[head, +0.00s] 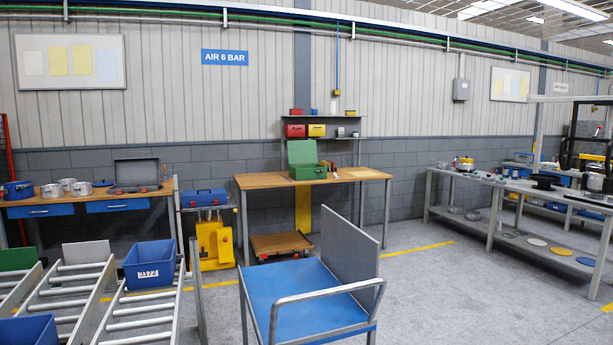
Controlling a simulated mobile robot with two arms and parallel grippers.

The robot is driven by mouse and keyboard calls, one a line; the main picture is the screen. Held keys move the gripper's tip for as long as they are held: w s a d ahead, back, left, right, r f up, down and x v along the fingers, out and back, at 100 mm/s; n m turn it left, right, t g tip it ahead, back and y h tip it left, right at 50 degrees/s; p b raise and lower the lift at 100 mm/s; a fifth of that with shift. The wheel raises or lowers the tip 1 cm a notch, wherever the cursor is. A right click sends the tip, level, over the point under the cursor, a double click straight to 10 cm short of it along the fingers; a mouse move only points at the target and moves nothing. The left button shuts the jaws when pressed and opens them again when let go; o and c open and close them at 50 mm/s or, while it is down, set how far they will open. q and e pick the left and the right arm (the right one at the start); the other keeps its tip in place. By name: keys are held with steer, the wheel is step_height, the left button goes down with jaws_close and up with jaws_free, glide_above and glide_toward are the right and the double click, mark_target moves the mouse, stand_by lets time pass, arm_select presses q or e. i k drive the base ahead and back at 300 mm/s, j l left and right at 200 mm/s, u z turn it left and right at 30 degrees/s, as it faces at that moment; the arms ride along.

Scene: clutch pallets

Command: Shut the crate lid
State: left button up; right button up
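A green crate (308,173) stands on the wooden-topped table (258,181) against the back wall. Its green lid (301,152) is open and stands upright at the back of the crate. What lies inside the crate cannot be made out. Neither of my grippers shows in the head view.
A blue-topped cart (290,296) with a grey upright panel (351,250) stands in front of the table. Roller conveyors (65,294) with a blue bin (149,266) are at left. A long grey bench (500,180) is at right. Floor (450,300) right of the cart is clear.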

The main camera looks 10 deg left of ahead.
mark_target(299, 151)
steer(key=i+l+z, duration=0.3)
steer(key=i+z, duration=0.2)
steer(key=i, duration=0.15)
steer(key=i+z, duration=0.45)
steer(key=i, duration=0.2)
steer(key=i+l+z, duration=0.25)
steer(key=i, duration=0.45)
steer(key=i+j+z, duration=0.25)
steer(key=i, duration=0.5)
steer(key=i+u, duration=0.45)
steer(key=i+l+u, duration=0.25)
steer(key=i+u, duration=0.2)
steer(key=i+j+u, duration=0.2)
steer(key=i+u, duration=0.7)
steer(key=i+l+u, duration=0.15)
steer(key=i+u, duration=0.25)
steer(key=i, duration=0.25)
steer(key=i+j, duration=0.1)
steer(key=i, duration=1.1)
steer(key=i+j, duration=0.1)
steer(key=i, duration=1.05)
